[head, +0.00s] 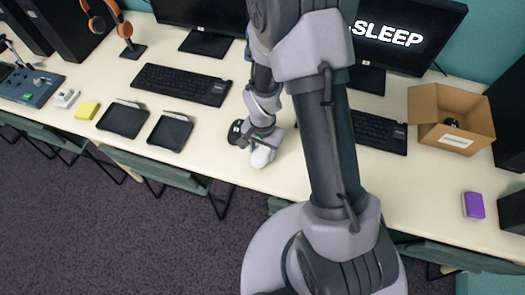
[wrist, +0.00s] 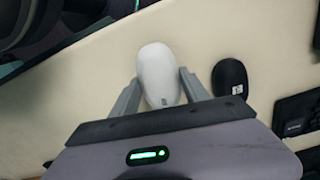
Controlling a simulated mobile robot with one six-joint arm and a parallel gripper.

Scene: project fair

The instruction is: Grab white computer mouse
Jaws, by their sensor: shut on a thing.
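The white computer mouse (wrist: 157,73) lies between the two fingers of my gripper (wrist: 160,90) in the wrist view, its rounded end pointing away from the palm. The fingers are shut on its sides. In the head view the white mouse (head: 262,157) shows at the tip of my gripper (head: 257,143), close to the table's front edge. The arm hides part of the table around it. I cannot tell whether the mouse touches the table.
A black mouse (wrist: 229,77) lies just right of my gripper. A keyboard (head: 182,84) and black trays (head: 122,119) are to the left. A cardboard box (head: 451,117) and a purple block (head: 473,205) are to the right. The pale table (head: 230,165) is clear near its front edge.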

